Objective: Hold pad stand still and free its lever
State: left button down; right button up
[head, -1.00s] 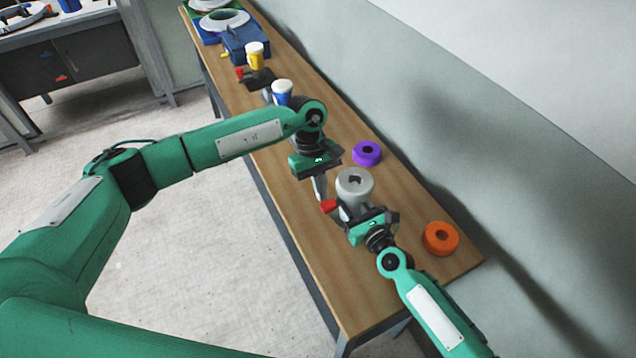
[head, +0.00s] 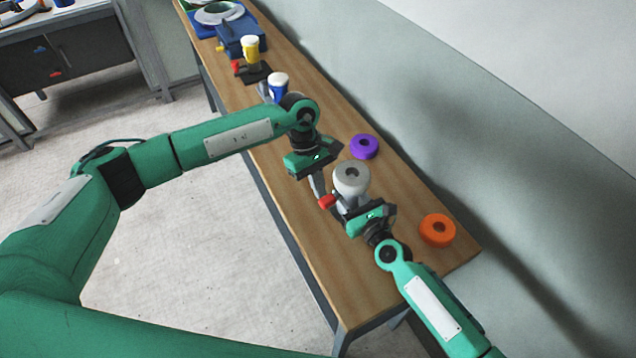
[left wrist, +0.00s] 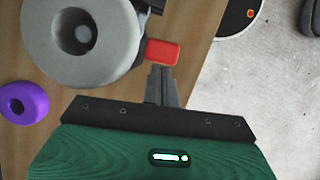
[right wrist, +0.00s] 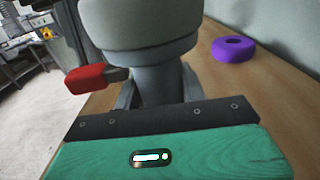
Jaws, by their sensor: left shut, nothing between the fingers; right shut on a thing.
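The pad stand (head: 352,180) is upright on the wooden bench, with a round grey pad on top. The left wrist view shows the pad (left wrist: 45,45) from above. Its red-ended lever (head: 327,201) sticks out to the left, also seen in the right wrist view (right wrist: 90,79). My right gripper (right wrist: 158,90) is shut around the grey post (right wrist: 160,78) below the pad. My left gripper (head: 318,193) is shut and empty, its fingertips right beside the red lever end (left wrist: 162,52). I cannot tell if they touch it.
A purple ring (head: 364,147) lies behind the stand and an orange ring (head: 437,230) to its right. A blue cup-like stand (head: 278,88) and a yellow one (head: 250,50) are farther along the bench (head: 310,262). A wall runs along the right side.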

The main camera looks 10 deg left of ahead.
aim_at(327, 201)
pick_arm(q)
jog(key=s+n, duration=0.1)
jog(key=s+n+t, duration=0.1)
jog(key=shift+d+n+h, duration=0.3)
jog(key=shift+d+n, duration=0.05)
jog(key=shift+n, duration=0.05)
jog(key=shift+s+d+n+t, duration=0.3)
jog(key=shift+s+d+n, duration=0.35)
jog(key=shift+n, duration=0.45)
jog(key=shift+a, duration=0.1)
jog(key=shift+w, duration=0.2)
jog(key=shift+w+a, duration=0.1)
jog(key=shift+w, duration=0.6)
